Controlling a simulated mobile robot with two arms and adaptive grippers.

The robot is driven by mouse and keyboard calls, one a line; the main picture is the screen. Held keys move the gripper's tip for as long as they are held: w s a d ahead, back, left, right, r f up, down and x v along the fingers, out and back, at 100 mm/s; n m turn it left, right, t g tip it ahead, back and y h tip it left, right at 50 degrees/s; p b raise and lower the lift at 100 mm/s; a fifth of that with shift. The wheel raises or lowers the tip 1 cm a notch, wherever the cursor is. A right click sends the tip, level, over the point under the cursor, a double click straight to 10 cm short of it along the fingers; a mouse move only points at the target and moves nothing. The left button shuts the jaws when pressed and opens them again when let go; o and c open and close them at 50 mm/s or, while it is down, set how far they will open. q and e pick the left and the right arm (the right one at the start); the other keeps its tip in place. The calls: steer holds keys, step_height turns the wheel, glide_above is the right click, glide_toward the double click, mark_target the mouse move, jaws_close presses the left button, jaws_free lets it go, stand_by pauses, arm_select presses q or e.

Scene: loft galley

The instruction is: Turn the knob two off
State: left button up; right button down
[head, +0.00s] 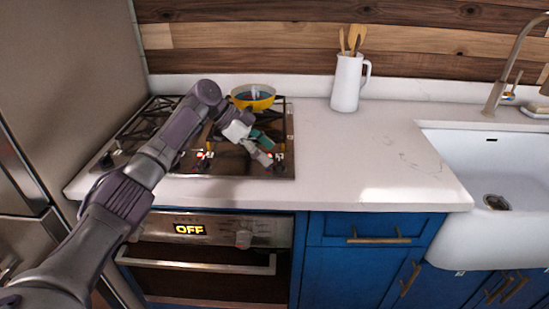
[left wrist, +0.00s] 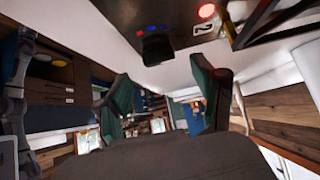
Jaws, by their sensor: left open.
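My left gripper (head: 265,149) is open at the front right of the cooktop (head: 235,172), close to the right knob (head: 279,158). In the left wrist view, a dark knob (left wrist: 157,46) stands beside a white label "2" (left wrist: 200,28) and a lit red light (left wrist: 207,11). My left gripper's green-padded fingers (left wrist: 163,88) are spread, with the knob just past their tips and roughly between them. I see no clear contact with it. The head view is too small to read the knob's angle. My right gripper is not in view.
A yellow bowl (head: 253,103) sits at the back of the cooktop. A white pitcher of utensils (head: 347,82) stands on the counter (head: 365,150), right of it. The sink (head: 500,225) is far right. The oven display (head: 189,229) reads "OFF". The counter's middle is clear.

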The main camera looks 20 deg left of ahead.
arm_select(q)
steer(key=v, duration=0.8)
